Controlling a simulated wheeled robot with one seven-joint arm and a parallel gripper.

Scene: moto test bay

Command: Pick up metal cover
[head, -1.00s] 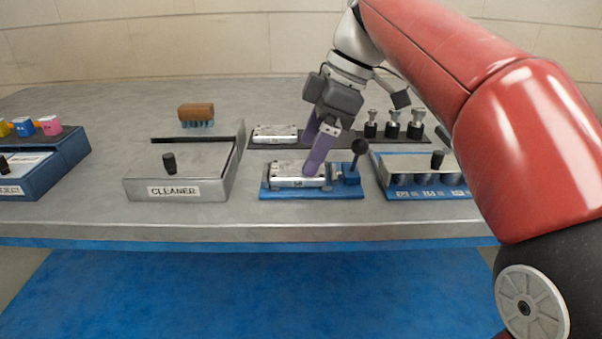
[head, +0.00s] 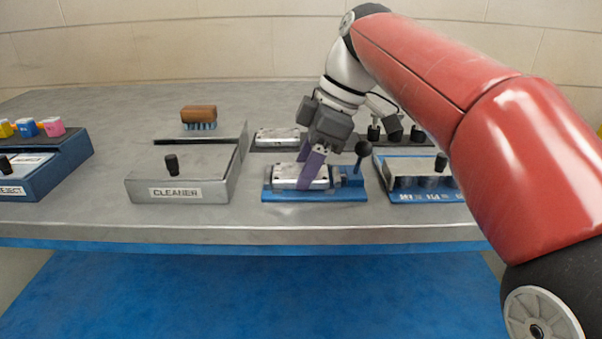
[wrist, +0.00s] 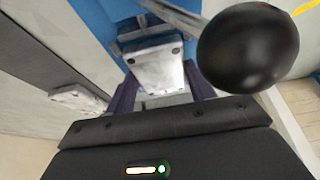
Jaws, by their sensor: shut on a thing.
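A silver metal cover (head: 290,181) is at the blue fixture (head: 320,196) at the front middle of the bench. It also shows in the wrist view (wrist: 158,66) as a flat plate with screw holes. My gripper (head: 310,171) is above the fixture, its purple fingers shut on this cover, one on either side of it. I cannot tell whether the cover is clear of the fixture. A black ball-headed lever (head: 362,150) stands at the fixture's right, close to my fingers; its ball (wrist: 247,47) looks large in the wrist view.
A second metal cover (head: 277,136) lies on a dark strip behind. A grey CLEANER box (head: 178,187) and a brown brush (head: 198,113) are to the left. A blue tray (head: 425,195) with a black knob is to the right. The far left holds a blue REJECT box (head: 50,178).

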